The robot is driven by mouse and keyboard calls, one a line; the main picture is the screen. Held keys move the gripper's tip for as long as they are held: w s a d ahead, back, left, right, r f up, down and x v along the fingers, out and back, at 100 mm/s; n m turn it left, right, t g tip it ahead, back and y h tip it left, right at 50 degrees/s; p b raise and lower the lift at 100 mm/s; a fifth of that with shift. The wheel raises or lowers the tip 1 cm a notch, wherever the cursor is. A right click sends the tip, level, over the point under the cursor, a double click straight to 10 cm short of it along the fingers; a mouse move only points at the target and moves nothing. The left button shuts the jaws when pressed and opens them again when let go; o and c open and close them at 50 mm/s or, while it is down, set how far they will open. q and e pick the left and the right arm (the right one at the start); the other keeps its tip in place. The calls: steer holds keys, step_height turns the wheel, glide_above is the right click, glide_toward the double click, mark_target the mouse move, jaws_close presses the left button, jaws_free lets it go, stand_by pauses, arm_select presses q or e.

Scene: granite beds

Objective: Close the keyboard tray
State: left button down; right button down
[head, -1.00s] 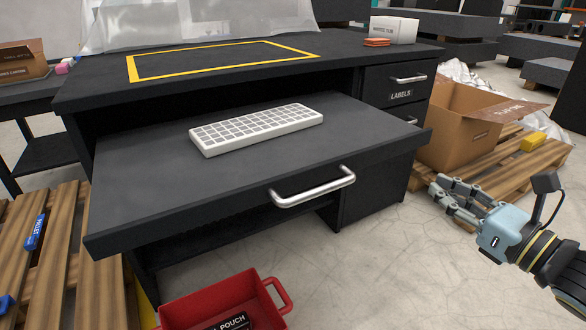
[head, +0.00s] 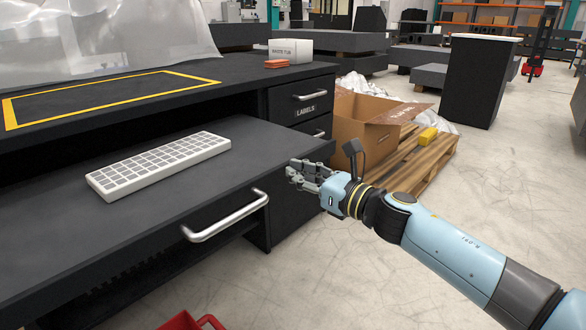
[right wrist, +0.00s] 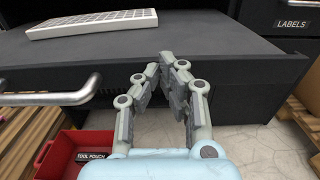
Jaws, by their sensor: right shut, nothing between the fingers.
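The black keyboard tray (head: 60,235) is pulled out from under the bench, with a white keyboard (head: 160,163) lying on it. A silver bar handle (head: 228,217) is fixed to its front edge. My right gripper (head: 293,172) is shut and empty, near the tray's right front corner. In the right wrist view the closed fingertips (right wrist: 172,62) appear in front of the tray's front face (right wrist: 225,78), right of the handle (right wrist: 50,99). I cannot tell whether they touch it. My left gripper is not in view.
A drawer unit labelled LABELS (head: 300,98) stands right of the tray. A cardboard box (head: 370,125) sits on a wooden pallet (head: 425,165) behind my right arm. A red bin (right wrist: 60,155) is on the floor below the tray. Open floor lies at the right.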

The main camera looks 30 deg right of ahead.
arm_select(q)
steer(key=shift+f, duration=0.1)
arm_select(e)
steer(key=shift+w+a, duration=0.25)
steer(key=shift+w, duration=0.4)
